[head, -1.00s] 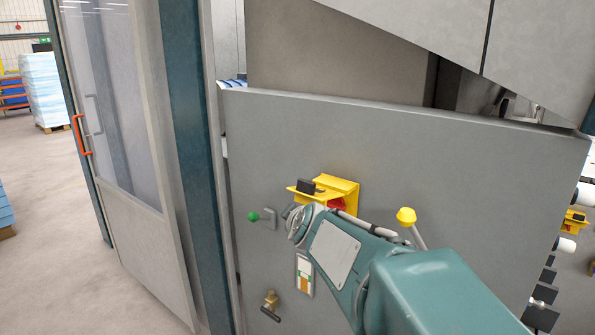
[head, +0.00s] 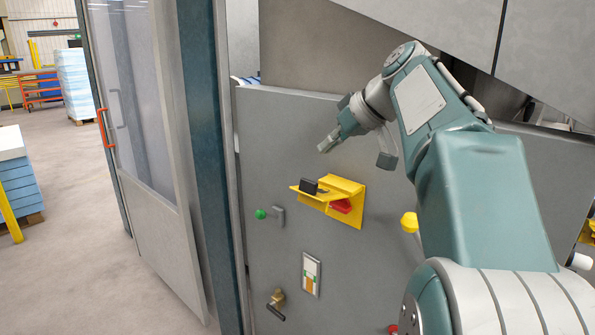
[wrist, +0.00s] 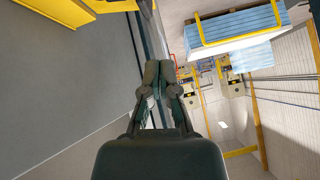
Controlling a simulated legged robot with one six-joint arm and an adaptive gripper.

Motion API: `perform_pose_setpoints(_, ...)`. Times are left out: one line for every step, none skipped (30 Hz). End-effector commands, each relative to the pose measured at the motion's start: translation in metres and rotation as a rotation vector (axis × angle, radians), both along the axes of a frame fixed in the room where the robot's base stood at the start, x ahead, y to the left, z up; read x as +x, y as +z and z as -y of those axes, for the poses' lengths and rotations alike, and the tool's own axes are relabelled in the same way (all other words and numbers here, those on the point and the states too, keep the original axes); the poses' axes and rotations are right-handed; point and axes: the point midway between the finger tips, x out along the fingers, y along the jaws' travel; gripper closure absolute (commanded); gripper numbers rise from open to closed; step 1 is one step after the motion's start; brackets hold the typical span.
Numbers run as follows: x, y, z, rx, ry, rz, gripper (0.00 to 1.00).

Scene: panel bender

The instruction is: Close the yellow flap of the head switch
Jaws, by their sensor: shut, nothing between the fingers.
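The yellow head switch housing (head: 350,188) is mounted on the grey machine panel. Its yellow flap (head: 315,198) stands open, sticking out from the panel to the left, with a black block (head: 309,186) on it.
A green knob (head: 261,214), a yellow knob (head: 409,222) and a brass handle (head: 277,300) stick out from the panel nearby. A glazed door (head: 150,180) with an orange handle stands open at the left.

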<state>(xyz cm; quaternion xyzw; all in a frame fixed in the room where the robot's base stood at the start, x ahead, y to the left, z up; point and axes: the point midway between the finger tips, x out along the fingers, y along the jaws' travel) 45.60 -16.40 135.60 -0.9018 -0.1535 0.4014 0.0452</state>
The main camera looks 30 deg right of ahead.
Motion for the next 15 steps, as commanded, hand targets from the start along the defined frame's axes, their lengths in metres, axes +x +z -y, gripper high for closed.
perform_pose_setpoints(-0.001, 0.01, 0.014, 0.017, 0.013, 0.003, 1.0)
perform_pose_setpoints(-0.003, 0.016, 0.019, 0.026, 0.024, 0.003, 1.0)
perform_pose_setpoints(-0.005, 0.023, 0.024, 0.037, 0.04, 0.005, 1.0)
perform_pose_setpoints(-0.007, 0.027, 0.027, 0.041, 0.051, 0.005, 1.0)
perform_pose_setpoints(-0.009, 0.031, 0.029, 0.047, 0.062, 0.006, 1.0)
perform_pose_setpoints(-0.012, 0.035, 0.031, 0.05, 0.073, 0.006, 1.0)
perform_pose_setpoints(-0.013, 0.037, 0.032, 0.052, 0.08, 0.006, 1.0)
perform_pose_setpoints(-0.014, 0.039, 0.033, 0.055, 0.085, 0.007, 1.0)
perform_pose_setpoints(-0.015, 0.041, 0.033, 0.056, 0.091, 0.008, 1.0)
perform_pose_setpoints(-0.015, 0.041, 0.032, 0.057, 0.094, 0.007, 1.0)
perform_pose_setpoints(-0.014, 0.041, 0.03, 0.056, 0.096, 0.007, 1.0)
perform_pose_setpoints(-0.013, 0.039, 0.028, 0.056, 0.097, 0.007, 1.0)
perform_pose_setpoints(-0.011, 0.037, 0.026, 0.055, 0.097, 0.006, 1.0)
perform_pose_setpoints(-0.009, 0.034, 0.024, 0.056, 0.098, 0.005, 1.0)
perform_pose_setpoints(-0.005, 0.031, 0.021, 0.055, 0.098, 0.006, 1.0)
